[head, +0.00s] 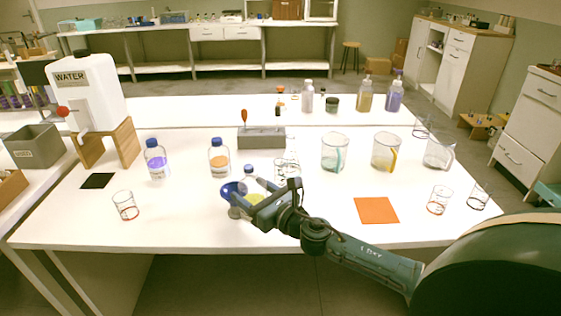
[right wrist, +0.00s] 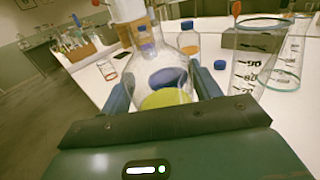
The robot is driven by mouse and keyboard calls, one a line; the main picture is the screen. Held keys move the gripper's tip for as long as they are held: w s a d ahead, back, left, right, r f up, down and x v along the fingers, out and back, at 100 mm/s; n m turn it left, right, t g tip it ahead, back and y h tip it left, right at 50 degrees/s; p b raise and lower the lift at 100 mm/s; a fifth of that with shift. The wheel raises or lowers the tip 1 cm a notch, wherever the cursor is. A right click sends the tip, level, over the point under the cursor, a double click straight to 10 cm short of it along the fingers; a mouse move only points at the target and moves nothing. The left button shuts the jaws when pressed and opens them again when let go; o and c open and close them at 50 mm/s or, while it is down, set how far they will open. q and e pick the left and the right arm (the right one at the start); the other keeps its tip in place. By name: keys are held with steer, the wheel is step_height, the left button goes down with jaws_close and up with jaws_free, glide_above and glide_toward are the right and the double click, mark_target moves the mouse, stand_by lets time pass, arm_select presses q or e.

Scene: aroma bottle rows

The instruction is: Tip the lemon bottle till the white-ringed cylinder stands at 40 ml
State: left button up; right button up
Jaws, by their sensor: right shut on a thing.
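My right gripper (head: 250,208) is shut on a clear bottle (head: 250,186) with yellow-green liquid low in it, the lemon bottle. In the right wrist view the bottle (right wrist: 166,72) stands between the two blue fingers, roughly upright; whether it touches the table I cannot tell. A blue round shape shows beside it in the head view and through its glass in the wrist view. A clear graduated cylinder (right wrist: 250,62) with black marks stands just right of the bottle; it also shows behind the gripper (head: 285,168). Its ring colour and level are unclear. My left gripper is not in view.
A purple bottle (head: 156,160) and an orange bottle (head: 219,158) stand to the left, behind the gripper. A grey block (head: 262,138) and beakers with teal (head: 335,152) and yellow (head: 386,151) marks are behind. An orange mat (head: 376,210) lies right. The front left table is mostly clear.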

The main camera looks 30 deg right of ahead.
mark_target(241, 190)
steer(key=a+r+p, duration=0.3)
steer(key=r+p, duration=0.1)
steer(key=shift+s+a, duration=0.1)
steer(key=shift+s, duration=0.25)
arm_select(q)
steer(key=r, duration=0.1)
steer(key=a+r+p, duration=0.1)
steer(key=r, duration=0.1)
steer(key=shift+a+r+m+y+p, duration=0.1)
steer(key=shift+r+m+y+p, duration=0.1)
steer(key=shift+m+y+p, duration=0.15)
arm_select(e)
steer(key=shift+s+a+r, duration=0.2)
steer(key=shift+a+r, duration=0.35)
steer(key=shift+a, duration=0.25)
